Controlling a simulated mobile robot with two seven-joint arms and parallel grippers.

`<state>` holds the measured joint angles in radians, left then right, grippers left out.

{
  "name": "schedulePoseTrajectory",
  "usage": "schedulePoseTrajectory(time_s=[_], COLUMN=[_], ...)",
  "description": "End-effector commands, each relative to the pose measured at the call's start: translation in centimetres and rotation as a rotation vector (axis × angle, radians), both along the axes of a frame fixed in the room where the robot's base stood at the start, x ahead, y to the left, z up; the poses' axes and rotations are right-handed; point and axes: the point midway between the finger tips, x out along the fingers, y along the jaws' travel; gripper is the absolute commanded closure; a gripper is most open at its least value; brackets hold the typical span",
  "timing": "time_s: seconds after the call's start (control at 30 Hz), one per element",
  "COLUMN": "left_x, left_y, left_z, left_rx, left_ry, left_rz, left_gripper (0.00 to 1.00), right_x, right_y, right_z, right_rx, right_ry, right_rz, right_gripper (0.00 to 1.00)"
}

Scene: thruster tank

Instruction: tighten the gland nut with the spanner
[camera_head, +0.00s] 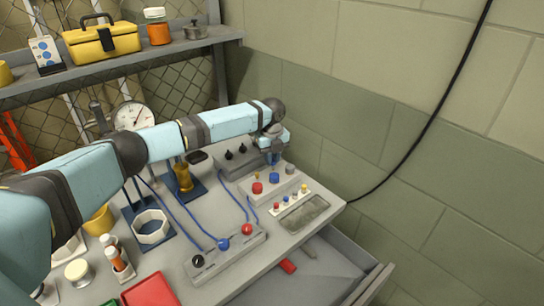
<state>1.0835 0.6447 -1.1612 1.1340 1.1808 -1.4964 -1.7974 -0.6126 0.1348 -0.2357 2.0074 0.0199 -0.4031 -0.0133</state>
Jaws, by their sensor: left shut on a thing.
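My left arm, light blue with dark joints, reaches in from the left across the bench. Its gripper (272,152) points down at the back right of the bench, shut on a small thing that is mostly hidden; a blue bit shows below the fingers. I cannot tell whether it is the spanner. A pale hexagonal ring (151,227) sits on a blue base at the left. My right gripper is out of view.
A grey box (225,258) with red, blue and black plugs and blue leads lies mid-bench. An open drawer (322,272) at the front right holds a red-handled tool (288,266). A red tray (149,291) lies in front. A dial gauge (132,116) stands behind the arm.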

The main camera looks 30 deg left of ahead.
Motion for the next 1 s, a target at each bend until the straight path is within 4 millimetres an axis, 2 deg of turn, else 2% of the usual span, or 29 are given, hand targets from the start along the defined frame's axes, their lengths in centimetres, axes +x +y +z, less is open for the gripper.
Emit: schedulePoseTrajectory(time_s=[1.0], left_x=[-0.04], left_y=[-0.05], left_z=[0.05], left_rx=[0.001], left_ry=[0.001], left_rz=[0.0], left_gripper=[1.0], right_x=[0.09], right_y=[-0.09], right_z=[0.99], right_rx=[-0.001], right_ry=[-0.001], right_rz=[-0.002], right_gripper=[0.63])
